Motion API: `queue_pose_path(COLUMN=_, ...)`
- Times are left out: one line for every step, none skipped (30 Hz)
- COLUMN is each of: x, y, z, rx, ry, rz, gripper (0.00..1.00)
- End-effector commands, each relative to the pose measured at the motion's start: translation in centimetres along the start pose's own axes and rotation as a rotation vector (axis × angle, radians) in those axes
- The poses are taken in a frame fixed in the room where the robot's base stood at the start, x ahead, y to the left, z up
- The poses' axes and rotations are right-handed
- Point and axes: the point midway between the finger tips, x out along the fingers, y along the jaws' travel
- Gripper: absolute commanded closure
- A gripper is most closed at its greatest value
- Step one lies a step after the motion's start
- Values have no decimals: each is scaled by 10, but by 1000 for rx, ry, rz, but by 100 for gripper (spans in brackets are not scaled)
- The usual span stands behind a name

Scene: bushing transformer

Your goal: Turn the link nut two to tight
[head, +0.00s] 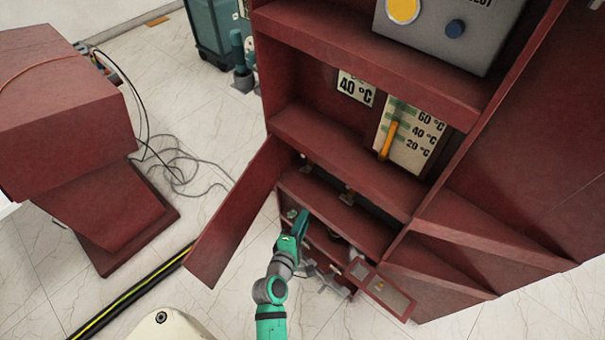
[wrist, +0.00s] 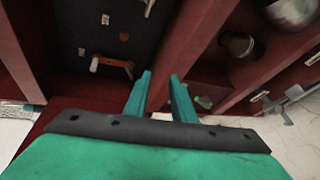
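My gripper (head: 302,218) is at the lower compartments of the red cabinet (head: 340,150). In the wrist view its two green fingers (wrist: 160,75) stand apart with nothing visible between them. In the wrist view, a dark compartment interior (wrist: 65,30) beyond the fingers to the left holds an orange-and-white link-like part (wrist: 112,65) and several small pale fittings, one of them a small block (wrist: 105,19). I cannot tell which of these is link nut two. In the head view a small grey-green fitting (head: 292,213) shows just left of my gripper.
A red door (head: 238,220) stands open left of my arm. A small hinged panel (head: 382,290) hangs open at lower right. In the wrist view a red divider (wrist: 200,45) lies beyond the fingers, with round metal parts (wrist: 238,45) to its right. Cables (head: 180,165) lie on the floor.

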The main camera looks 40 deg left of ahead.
Motion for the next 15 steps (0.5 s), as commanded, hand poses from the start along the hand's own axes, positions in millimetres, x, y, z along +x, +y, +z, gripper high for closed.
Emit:
queue_pose_path(x=12, y=16, z=-14, rx=-69, ry=-3, rz=23, gripper=77)
queue_pose_path(x=17, y=23, z=-20, rx=-108, ry=-9, rz=32, gripper=77)
queue_pose_path(x=23, y=31, z=-28, rx=-155, ry=-16, rz=43, gripper=77)
queue_pose_path(x=26, y=38, z=-33, rx=-185, ry=-22, rz=53, gripper=77)
queue_pose_path(x=30, y=43, z=-37, rx=-214, ry=-27, rz=60, gripper=77)
queue_pose_path(x=33, y=50, z=-42, rx=-244, ry=-34, rz=68, gripper=77)
queue_pose_path(x=35, y=54, z=-45, rx=-264, ry=-39, rz=75, gripper=77)
queue_pose_path(x=36, y=58, z=-48, rx=-281, ry=-44, rz=79, gripper=77)
queue_pose_path(x=38, y=61, z=-51, rx=-297, ry=-48, rz=83, gripper=77)
queue_pose_path(x=39, y=63, z=-52, rx=-307, ry=-51, rz=86, gripper=77)
queue_pose_path(x=41, y=65, z=-53, rx=-315, ry=-53, rz=89, gripper=77)
queue_pose_path(x=42, y=66, z=-54, rx=-322, ry=-55, rz=90, gripper=77)
queue_pose_path(x=44, y=67, z=-54, rx=-324, ry=-57, rz=91, gripper=77)
queue_pose_path(x=47, y=68, z=-54, rx=-325, ry=-57, rz=91, gripper=77)
queue_pose_path(x=51, y=68, z=-54, rx=-325, ry=-57, rz=91, gripper=77)
